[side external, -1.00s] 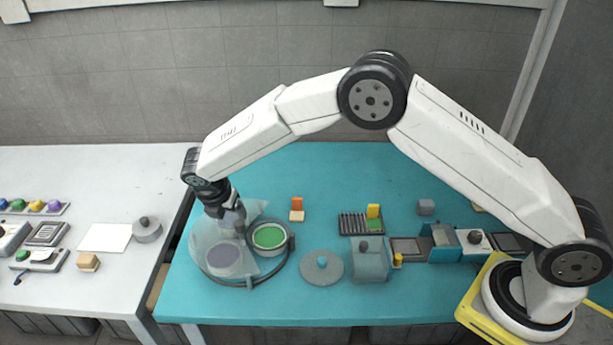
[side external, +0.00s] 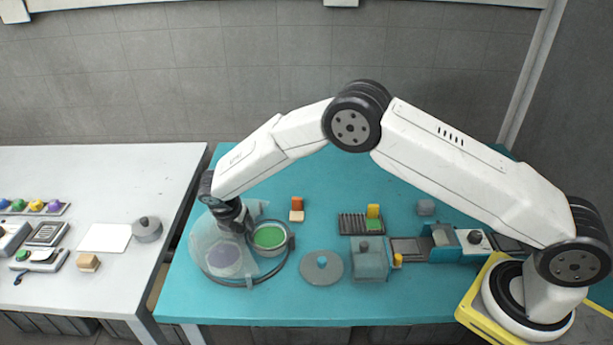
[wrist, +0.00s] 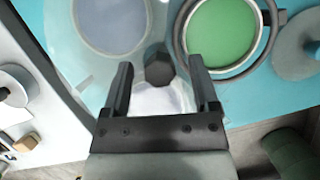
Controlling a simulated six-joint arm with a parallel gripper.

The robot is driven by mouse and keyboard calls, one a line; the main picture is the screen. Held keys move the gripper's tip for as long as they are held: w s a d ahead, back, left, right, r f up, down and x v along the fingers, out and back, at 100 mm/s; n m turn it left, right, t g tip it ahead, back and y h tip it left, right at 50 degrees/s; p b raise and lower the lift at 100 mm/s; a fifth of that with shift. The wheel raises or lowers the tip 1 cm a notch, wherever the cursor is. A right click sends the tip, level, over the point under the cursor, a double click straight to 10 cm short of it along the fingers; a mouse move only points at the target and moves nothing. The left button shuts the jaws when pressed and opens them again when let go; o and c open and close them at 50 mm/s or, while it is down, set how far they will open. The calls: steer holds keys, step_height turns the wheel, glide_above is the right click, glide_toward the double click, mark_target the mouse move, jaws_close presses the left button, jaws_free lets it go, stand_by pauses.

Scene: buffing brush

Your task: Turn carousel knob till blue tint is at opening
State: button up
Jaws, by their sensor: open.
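The carousel has a translucent cover (side external: 200,242) at the left front of the teal table. A green tint pan (side external: 268,237) sits uncovered at the opening on the right; it also shows in the wrist view (wrist: 222,30). A greyish blue-violet pan (wrist: 112,20) shows through the cover, and also in the side view (side external: 222,257). The dark carousel knob (wrist: 158,68) stands between my open fingers in the wrist view, with gaps on both sides. My gripper (wrist: 162,85) points down over the carousel. The knob is hidden behind my gripper (side external: 240,228) in the side view.
A grey round lid with a blue knob (side external: 321,266) lies right of the carousel, with a grey box (side external: 369,262) beyond it. A dark ring frame (side external: 292,243) surrounds the opening. A white table (side external: 170,180) with several small items stands at the left.

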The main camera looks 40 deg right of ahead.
jaws_close()
steer(key=shift+m, duration=0.3)
steer(key=m+g, duration=0.1)
steer(key=m, duration=0.2)
steer(key=shift+w+g, duration=0.1)
steer(key=shift+g, duration=0.2)
steer(key=m+g, duration=0.1)
steer(key=m, duration=0.3)
steer(key=shift+m+g, duration=0.4)
steer(key=m, duration=0.2)
steer(key=m+g, duration=0.1)
steer(key=m, duration=0.1)
steer(key=shift+w+g, duration=0.1)
steer(key=shift+g, duration=0.2)
steer(key=shift+d+m+g+y, duration=0.1)
steer(key=shift+m+g+y, duration=0.2)
steer(key=shift+m, duration=0.8)
steer(key=shift+m+g+y, duration=0.2)
steer(key=shift+m+y, duration=0.2)
steer(key=shift+m, duration=1.1)
